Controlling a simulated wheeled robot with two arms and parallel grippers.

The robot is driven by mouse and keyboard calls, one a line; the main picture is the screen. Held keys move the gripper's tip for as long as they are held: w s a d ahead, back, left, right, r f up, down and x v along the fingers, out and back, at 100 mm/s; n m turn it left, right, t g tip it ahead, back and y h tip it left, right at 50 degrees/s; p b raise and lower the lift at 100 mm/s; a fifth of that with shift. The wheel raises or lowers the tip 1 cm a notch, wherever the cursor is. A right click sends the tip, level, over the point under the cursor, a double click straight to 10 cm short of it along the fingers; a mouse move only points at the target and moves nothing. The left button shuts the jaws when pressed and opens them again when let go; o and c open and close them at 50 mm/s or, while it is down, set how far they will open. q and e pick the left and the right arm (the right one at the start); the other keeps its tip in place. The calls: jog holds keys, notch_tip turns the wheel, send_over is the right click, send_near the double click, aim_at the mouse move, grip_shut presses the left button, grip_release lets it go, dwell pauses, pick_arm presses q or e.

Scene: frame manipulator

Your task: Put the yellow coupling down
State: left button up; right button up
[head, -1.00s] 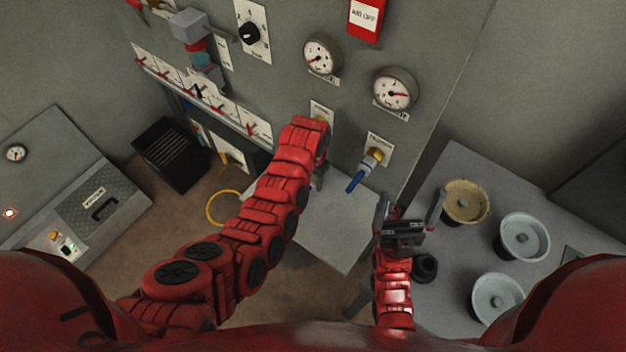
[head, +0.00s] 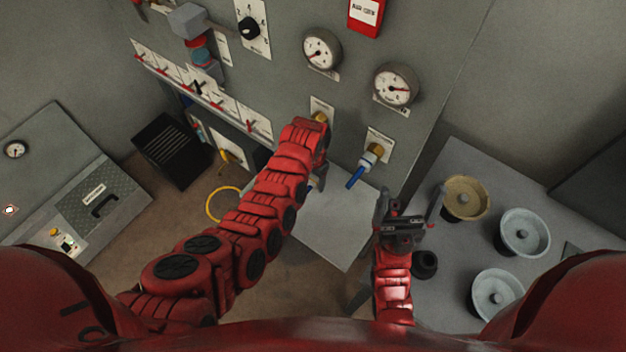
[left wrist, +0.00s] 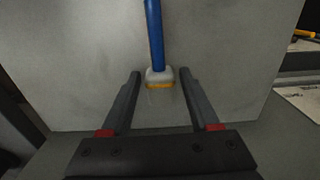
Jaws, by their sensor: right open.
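A coupling with a yellow ring and white collar (left wrist: 160,77) sits at the end of a blue hose (left wrist: 154,35) in the left wrist view. The two fingers of my left gripper (left wrist: 160,73) stand apart on either side, with a visible gap to the coupling. My left gripper (head: 318,175) is in front of the panel, just above the grey shelf (head: 338,228); my arm mostly hides it in the head view. A small pale piece shows under it there. My right gripper (head: 411,205) is open and empty, right of the shelf.
A second blue fitting (head: 357,178) hangs from the panel's right port. A yellow hose loop (head: 222,205) lies at the left. Round grey dishes (head: 525,235) and a tan dish (head: 466,197) stand on the right table. Most of the shelf is clear.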

aim_at(314, 180)
pick_arm(q)
jog(key=shift+o, duration=0.4)
jog(key=shift+r, duration=0.1)
jog(key=shift+r+p, duration=0.45)
jog(key=shift+r, duration=0.25)
jog(key=shift+w+r+b, duration=0.1)
jog(key=shift+r+b, duration=0.2)
jog(key=shift+r, duration=0.05)
notch_tip(314, 180, up, 4)
jog(key=shift+d+r+b, duration=0.1)
jog(key=shift+b, duration=0.6)
notch_tip(314, 180, up, 7)
jog(key=p, duration=0.2)
jog(key=shift+p, duration=0.4)
